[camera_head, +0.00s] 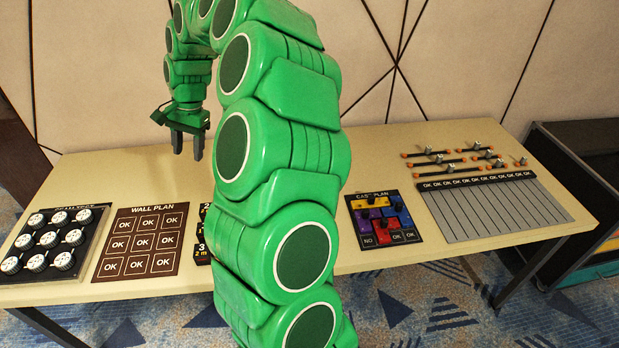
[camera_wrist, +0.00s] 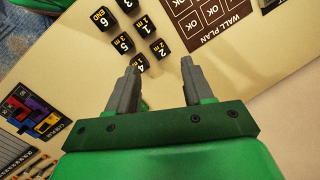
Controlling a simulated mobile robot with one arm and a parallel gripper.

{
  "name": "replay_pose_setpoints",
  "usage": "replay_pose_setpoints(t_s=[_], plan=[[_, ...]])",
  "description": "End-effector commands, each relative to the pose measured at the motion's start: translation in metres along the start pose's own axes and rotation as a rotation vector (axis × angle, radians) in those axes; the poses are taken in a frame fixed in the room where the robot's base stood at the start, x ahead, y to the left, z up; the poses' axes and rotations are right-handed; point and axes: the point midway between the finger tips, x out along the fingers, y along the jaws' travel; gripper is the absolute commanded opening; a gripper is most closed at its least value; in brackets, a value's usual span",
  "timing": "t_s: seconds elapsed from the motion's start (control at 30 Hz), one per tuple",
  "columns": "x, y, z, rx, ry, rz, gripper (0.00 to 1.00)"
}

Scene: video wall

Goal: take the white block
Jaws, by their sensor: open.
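I cannot make out a white block in either view; my arm hides part of the table in the head view. My gripper (camera_head: 188,148) is open and empty, pointing down above the back left of the table. In the wrist view its two fingers (camera_wrist: 160,68) stand apart. Several black numbered blocks (camera_wrist: 124,44) lie beyond the fingertips, apart from them. In the head view these blocks (camera_head: 203,247) are mostly hidden behind my arm.
The beige table (camera_head: 160,185) is bare under my gripper. A rack of white round pieces (camera_head: 48,240) and the wall plan board (camera_head: 140,240) are at left. The case plan (camera_head: 383,218) with coloured pieces, a grey slotted board (camera_head: 495,210) and several small rods (camera_head: 450,157) are at right.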

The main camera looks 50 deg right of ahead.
Motion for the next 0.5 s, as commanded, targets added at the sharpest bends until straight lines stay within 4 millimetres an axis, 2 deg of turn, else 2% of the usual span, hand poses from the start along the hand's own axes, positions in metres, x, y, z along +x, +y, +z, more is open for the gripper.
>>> replay_pose_setpoints(t_s=[0.03,0.27,0.5], plan=[[0.006,0.003,-0.019,0.053,0.002,-0.004,0.51],[0.031,0.029,-0.099,0.3,0.029,-0.012,0.51],[0.057,0.08,-0.182,0.569,0.076,-0.005,0.51]])
